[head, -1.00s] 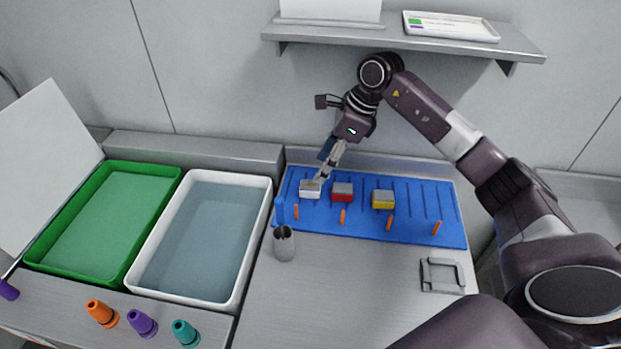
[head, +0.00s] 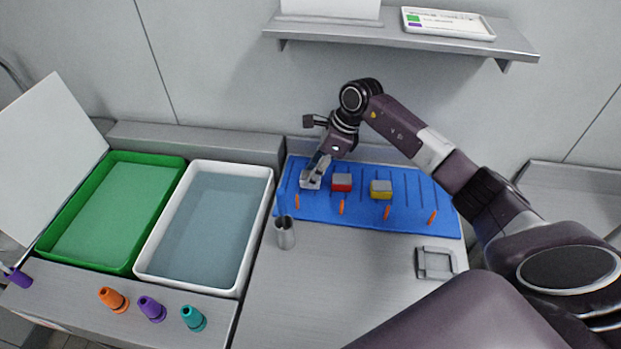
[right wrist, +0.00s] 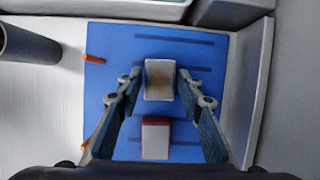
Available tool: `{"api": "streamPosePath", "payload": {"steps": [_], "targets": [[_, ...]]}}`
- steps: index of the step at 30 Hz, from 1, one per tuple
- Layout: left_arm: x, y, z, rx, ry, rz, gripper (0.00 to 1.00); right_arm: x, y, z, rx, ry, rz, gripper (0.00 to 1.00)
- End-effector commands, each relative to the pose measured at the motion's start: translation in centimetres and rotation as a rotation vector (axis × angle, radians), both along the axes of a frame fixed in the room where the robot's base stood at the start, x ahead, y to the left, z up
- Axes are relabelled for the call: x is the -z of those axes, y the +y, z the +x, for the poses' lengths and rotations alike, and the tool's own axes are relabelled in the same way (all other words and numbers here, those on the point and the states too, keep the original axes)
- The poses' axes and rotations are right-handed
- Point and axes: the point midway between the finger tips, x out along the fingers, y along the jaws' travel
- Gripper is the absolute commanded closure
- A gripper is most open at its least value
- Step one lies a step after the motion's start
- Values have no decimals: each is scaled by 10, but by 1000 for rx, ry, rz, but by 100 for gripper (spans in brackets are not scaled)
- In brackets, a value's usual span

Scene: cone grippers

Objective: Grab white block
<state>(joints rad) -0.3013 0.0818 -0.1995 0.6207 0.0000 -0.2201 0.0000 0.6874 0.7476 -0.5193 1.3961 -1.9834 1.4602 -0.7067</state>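The white block (head: 310,183) sits at the left end of the blue slotted board (head: 350,216), partly hidden by my gripper. My right gripper (head: 316,172) is lowered over it. In the right wrist view, the white block (right wrist: 160,80) lies between the fingertips of my right gripper (right wrist: 158,77). The fingers are spread, with a small gap on each side of the block. My left gripper is not in view.
A red block (head: 342,182) and a yellow block (head: 381,189) stand to the right on the board. Orange pegs line its front. A metal cup (head: 285,233) stands close in front. A white tray (head: 262,215) and a green tray (head: 112,262) are left.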

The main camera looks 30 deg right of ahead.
Motion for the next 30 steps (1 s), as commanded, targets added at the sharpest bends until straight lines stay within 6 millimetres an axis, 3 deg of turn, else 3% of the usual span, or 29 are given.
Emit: {"api": "streamPosePath", "payload": {"steps": [8, 19, 26, 30], "targets": [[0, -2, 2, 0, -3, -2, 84, -1, 0, 0, 0, -1, 0, 97], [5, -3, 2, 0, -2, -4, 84, -7, 0, 1, 0, -4, 0, 97], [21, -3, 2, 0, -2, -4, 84, -32, -1, 2, 0, -6, -1, 97], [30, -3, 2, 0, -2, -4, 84, -33, 28, 7, -6, -3, 3, 97]]}}
